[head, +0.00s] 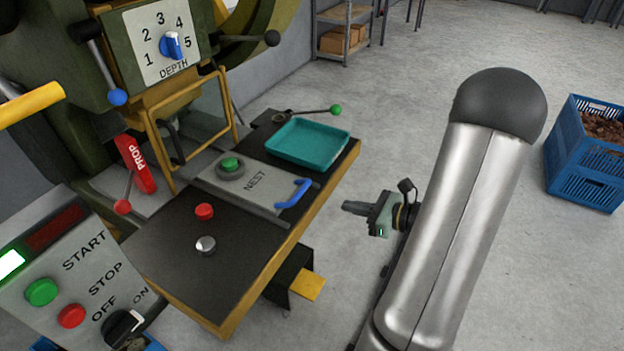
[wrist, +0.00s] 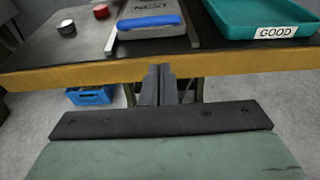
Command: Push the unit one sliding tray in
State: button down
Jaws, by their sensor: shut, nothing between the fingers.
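The sliding tray, a grey plate marked NEST (head: 262,187), lies between rails on the dark press table, its blue handle (head: 293,193) close to the table's yellow front edge. A green-topped round piece (head: 230,165) sits in its nest, at the end toward the press. In the wrist view the blue handle (wrist: 151,21) is straight ahead, beyond the table edge. My gripper (head: 348,207) is shut and empty, out in front of the table, apart from the handle. Its closed fingers (wrist: 158,85) show in the wrist view below the table edge.
A teal tray (head: 308,142), labelled GOOD in the wrist view, stands right of the sliding tray. A blue crate (head: 585,155) is at far right.

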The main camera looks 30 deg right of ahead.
jog(key=r, duration=0.1)
send_near(293, 194)
jog(key=x, duration=0.5)
jog(key=shift+w+f, duration=0.1)
jog(key=shift+w, duration=0.1)
jog(key=shift+w+a, duration=0.35)
jog(key=shift+w, duration=0.15)
